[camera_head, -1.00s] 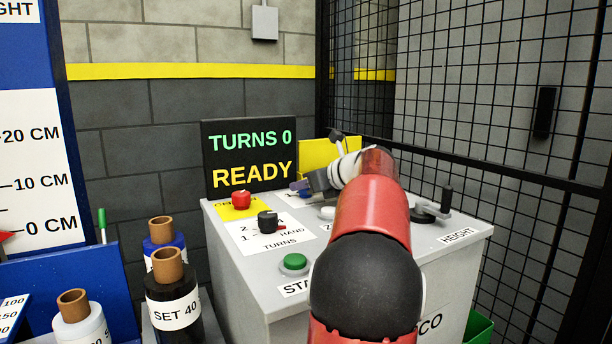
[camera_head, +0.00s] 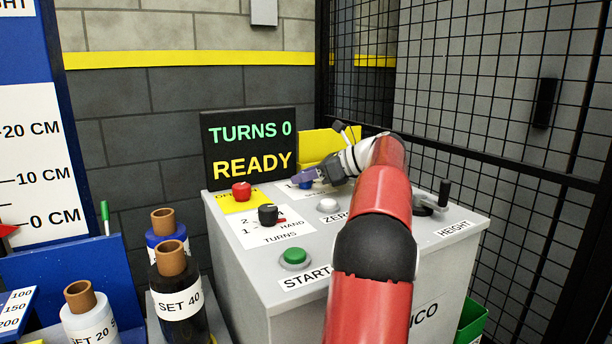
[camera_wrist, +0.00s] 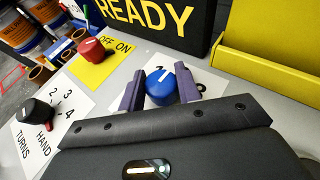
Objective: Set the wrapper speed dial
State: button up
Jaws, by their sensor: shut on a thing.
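A blue dial (camera_wrist: 161,87) with a white pointer line stands on a white number card at the back of the grey control console (camera_head: 350,260). Its pointer is turned toward the display side. My gripper (camera_wrist: 160,88) is shut on the blue dial, with one purple finger on each side of it. In the head view my gripper (camera_head: 308,178) reaches over the console from the right, and only a little of the blue dial (camera_head: 306,185) shows below it. Most of the card's numbers and any name on it are hidden.
A red OFF/ON knob (camera_head: 241,191) and a black TURNS knob (camera_head: 268,214) stand left of my gripper. The display (camera_head: 250,150) behind reads TURNS 0, READY.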

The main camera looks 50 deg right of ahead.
jog(key=o, duration=1)
jog(key=shift+c, duration=0.2)
jog(key=shift+v, duration=3.85)
